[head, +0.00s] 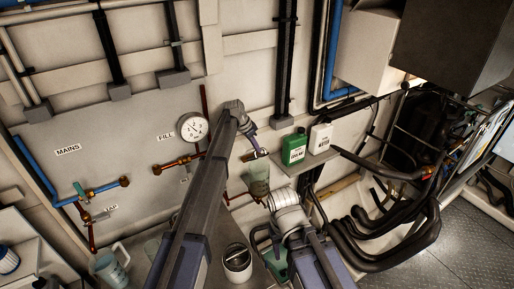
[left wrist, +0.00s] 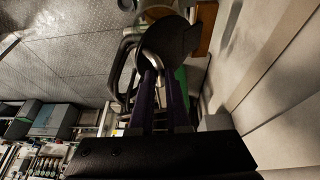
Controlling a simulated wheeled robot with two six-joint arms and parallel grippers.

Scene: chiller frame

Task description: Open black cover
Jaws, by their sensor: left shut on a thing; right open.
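My left gripper (head: 254,152) is at the end of the long grey arm, in front of the back wall. In the left wrist view its purple fingers (left wrist: 160,100) reach to a dark, rounded, flat piece that looks like the black cover (left wrist: 168,38); they are shut on it. In the head view the cover is too small to make out clearly. A greenish translucent container (head: 258,180) is just below the left fingertips. My right gripper (head: 297,232) is open and lower, beside a white ribbed cylinder (head: 286,199). Its fingertips are hard to make out.
A green bottle (head: 295,148) and a white bottle (head: 320,138) stand on a ledge. A gauge (head: 194,127) and pipes line the wall. Thick black hoses (head: 385,240) fill the right. A white-rimmed canister (head: 237,259) and clear jug (head: 112,268) stand low in front.

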